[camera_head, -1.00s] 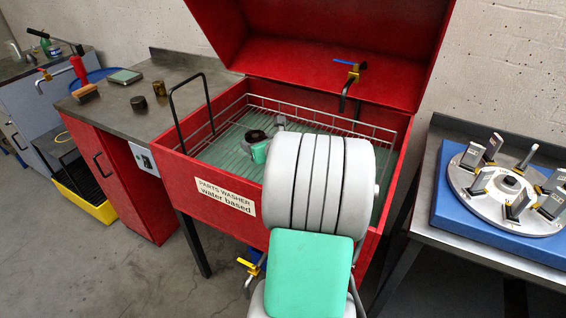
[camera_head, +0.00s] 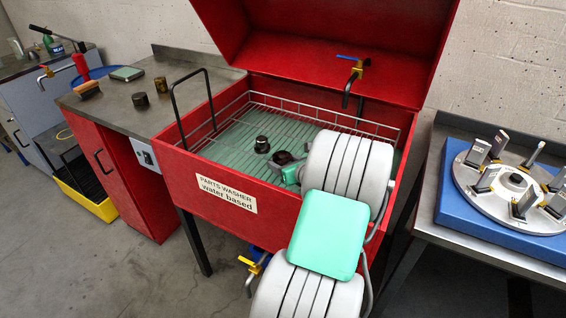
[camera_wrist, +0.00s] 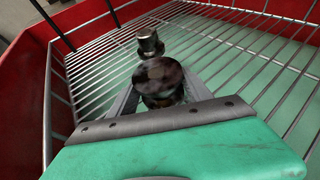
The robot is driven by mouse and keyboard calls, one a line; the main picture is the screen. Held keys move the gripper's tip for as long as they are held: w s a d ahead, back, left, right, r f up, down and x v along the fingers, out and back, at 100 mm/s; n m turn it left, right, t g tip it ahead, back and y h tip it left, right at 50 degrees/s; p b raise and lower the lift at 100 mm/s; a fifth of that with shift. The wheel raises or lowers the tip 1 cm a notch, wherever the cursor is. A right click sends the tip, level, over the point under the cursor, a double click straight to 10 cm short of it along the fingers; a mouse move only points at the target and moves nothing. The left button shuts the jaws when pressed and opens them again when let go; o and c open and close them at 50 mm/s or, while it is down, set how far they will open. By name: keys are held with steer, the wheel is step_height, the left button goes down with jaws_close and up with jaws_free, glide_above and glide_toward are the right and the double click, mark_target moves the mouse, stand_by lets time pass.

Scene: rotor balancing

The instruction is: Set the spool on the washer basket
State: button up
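The spool (camera_head: 283,157) is dark and round, with a blotchy shiny top. In the wrist view it sits between my two grey fingers, its round top (camera_wrist: 159,73) facing the camera and a lower part showing beneath. My gripper (camera_head: 290,169) is shut on it, over the front part of the washer basket. The basket (camera_head: 232,137) is a wire grid with a raised wire rim, inside the red parts washer. I cannot tell whether the spool touches the wires. My green-covered wrist hides part of the basket's right side.
A small dark metal part with a narrower top (camera_head: 262,145) stands on the basket just left of the spool. The red washer wall (camera_head: 215,172) and black handle (camera_head: 173,110) border the basket. Wires are bare at back and left. A rotor fixture (camera_head: 507,185) stands right.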

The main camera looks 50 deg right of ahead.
steer(key=o, duration=0.4)
steer(key=shift+o, duration=0.2)
steer(key=shift+r, duration=0.15)
steer(key=v, duration=0.7)
steer(key=shift+s+a+r+p, duration=0.1)
steer(key=shift+s+a+p, duration=0.05)
steer(key=shift+s+p, duration=0.15)
